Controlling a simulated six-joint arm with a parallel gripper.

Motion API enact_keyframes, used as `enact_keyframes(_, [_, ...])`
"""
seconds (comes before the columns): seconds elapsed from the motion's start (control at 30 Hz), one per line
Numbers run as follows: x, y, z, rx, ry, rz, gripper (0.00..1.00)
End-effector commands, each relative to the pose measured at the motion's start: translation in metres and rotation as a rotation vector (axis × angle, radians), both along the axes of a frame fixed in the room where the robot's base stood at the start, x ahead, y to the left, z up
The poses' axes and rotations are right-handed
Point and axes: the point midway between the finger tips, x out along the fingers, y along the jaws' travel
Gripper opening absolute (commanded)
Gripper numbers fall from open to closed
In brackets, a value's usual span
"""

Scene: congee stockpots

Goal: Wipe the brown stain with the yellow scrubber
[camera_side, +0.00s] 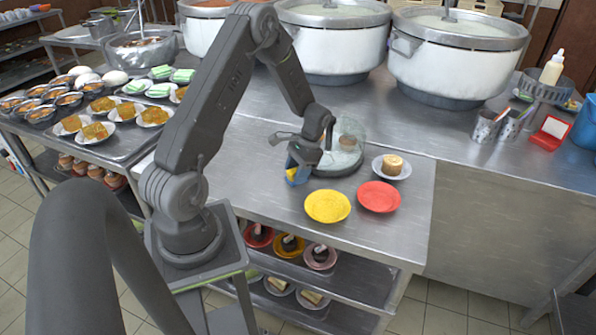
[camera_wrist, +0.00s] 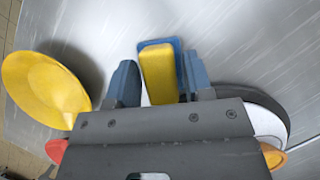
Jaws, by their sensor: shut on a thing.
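The yellow scrubber (camera_side: 291,175), with a blue backing, is between the fingers of my gripper (camera_side: 300,168), low over or on the steel table (camera_side: 250,205). In the wrist view the scrubber (camera_wrist: 158,78) lies between the two blue-grey fingers of my gripper (camera_wrist: 161,82), its far end sticking out past them. My gripper is shut on it. Whether the scrubber touches the tabletop I cannot tell. I see no brown stain in either view; my gripper and arm hide part of the table.
A yellow plate (camera_side: 327,207) and a red plate (camera_side: 378,197) lie right of my gripper. A small plate with a round bun (camera_side: 392,166) is behind them. A glass-domed dish (camera_side: 345,150) stands just behind my gripper. Large stockpots (camera_side: 457,70) line the back.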

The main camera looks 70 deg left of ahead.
Motion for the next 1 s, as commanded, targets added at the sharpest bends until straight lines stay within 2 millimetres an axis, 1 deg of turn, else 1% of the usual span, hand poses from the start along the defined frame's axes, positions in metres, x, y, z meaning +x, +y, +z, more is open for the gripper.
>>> enact_keyframes(0.2, [-0.016, 0.015, 0.000, -0.001, 0.002, 0.001, 0.25])
enact_keyframes(0.9, [-0.060, 0.059, 0.000, -0.001, 0.002, 0.001, 0.25])
enact_keyframes(0.97, [-0.060, 0.060, 0.003, 0.001, 0.000, 0.000, 0.25])
enact_keyframes(1.0, [-0.059, 0.060, 0.011, 0.003, -0.003, 0.000, 0.25])
